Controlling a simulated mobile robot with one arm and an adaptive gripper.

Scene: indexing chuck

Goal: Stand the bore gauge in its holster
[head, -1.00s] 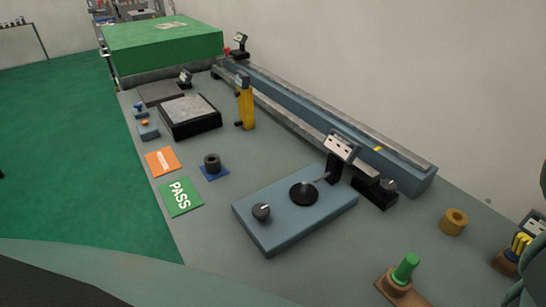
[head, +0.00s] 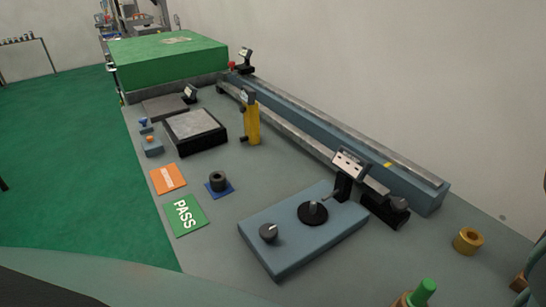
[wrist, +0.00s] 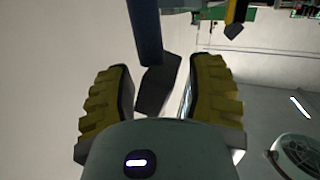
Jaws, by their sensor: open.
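My gripper (wrist: 160,78) shows in the wrist view, with its two yellow ribbed fingers apart. A blue bar (wrist: 147,32) and a dark grey block (wrist: 157,84) show between the fingers; I cannot tell what they belong to or how far off they are. The gripper is not clearly seen in the head view. I cannot make out for certain the bore gauge or its holster. A yellow upright tool (head: 251,123) with a small display stands on the bench. A brown block (head: 518,284) is cut off at the lower right edge.
A blue fixture plate (head: 270,250) with knobs stands near a long blue rail (head: 425,197) along the wall. A green peg (head: 424,291) and a brass ring (head: 467,240) are at lower right. A PASS card (head: 185,215) and orange card (head: 167,179) lie left.

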